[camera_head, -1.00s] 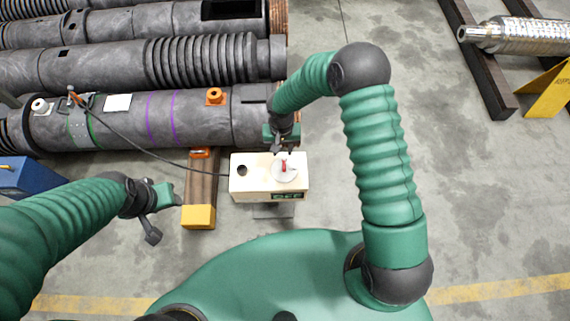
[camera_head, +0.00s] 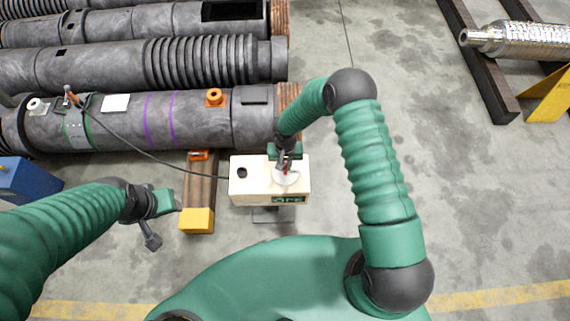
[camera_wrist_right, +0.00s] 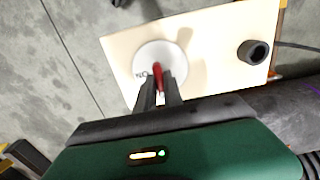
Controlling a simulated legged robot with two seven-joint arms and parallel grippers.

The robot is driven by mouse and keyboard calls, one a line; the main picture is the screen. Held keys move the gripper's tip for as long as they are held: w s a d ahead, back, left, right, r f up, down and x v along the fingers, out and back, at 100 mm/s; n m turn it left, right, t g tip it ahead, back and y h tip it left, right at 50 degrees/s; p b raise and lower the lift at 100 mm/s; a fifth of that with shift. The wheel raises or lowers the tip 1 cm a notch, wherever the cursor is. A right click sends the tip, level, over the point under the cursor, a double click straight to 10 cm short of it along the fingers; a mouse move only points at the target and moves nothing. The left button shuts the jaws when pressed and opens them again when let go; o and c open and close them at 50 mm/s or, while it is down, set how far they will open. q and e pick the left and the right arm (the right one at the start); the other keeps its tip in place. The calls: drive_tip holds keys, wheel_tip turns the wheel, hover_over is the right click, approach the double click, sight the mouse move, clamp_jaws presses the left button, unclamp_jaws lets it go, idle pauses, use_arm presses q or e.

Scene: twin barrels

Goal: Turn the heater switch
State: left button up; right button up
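The heater box (camera_head: 250,188) is cream-coloured and stands on the floor in front of the nearest barrel. On its top is a round white dial with a red switch handle, seen in the right wrist view as the dial (camera_wrist_right: 174,54) and the switch (camera_wrist_right: 157,75). My right gripper (camera_head: 286,166) is over the dial; in the wrist view its two dark fingers (camera_wrist_right: 159,88) flank the near end of the red handle. The gap is narrow, and whether they press on it cannot be told. My left gripper (camera_head: 165,215) is left of the box, away from it, with nothing visible in it.
Dark barrels (camera_head: 200,118) lie behind the box. A black cable (camera_head: 150,155) runs from the box to the nearest barrel. A wooden beam with a yellow end (camera_head: 197,219) lies left of the box.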

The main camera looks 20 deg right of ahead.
clamp_jaws()
drive_tip(key=shift+m, duration=0.4)
drive_tip(key=m, duration=0.3)
drive_tip(key=shift+p, duration=0.4)
drive_tip(key=m+p, duration=0.1)
drive_tip(key=m, duration=0.4)
drive_tip(key=m+p, duration=0.1)
drive_tip(key=m, duration=0.3)
drive_tip(key=shift+w+m, duration=0.1)
drive_tip(key=shift+m, duration=0.3)
drive_tip(key=m, duration=0.4)
drive_tip(key=shift+p, duration=0.3)
drive_tip(key=shift+m, duration=0.3)
drive_tip(key=o, duration=0.6)
unclamp_jaws()
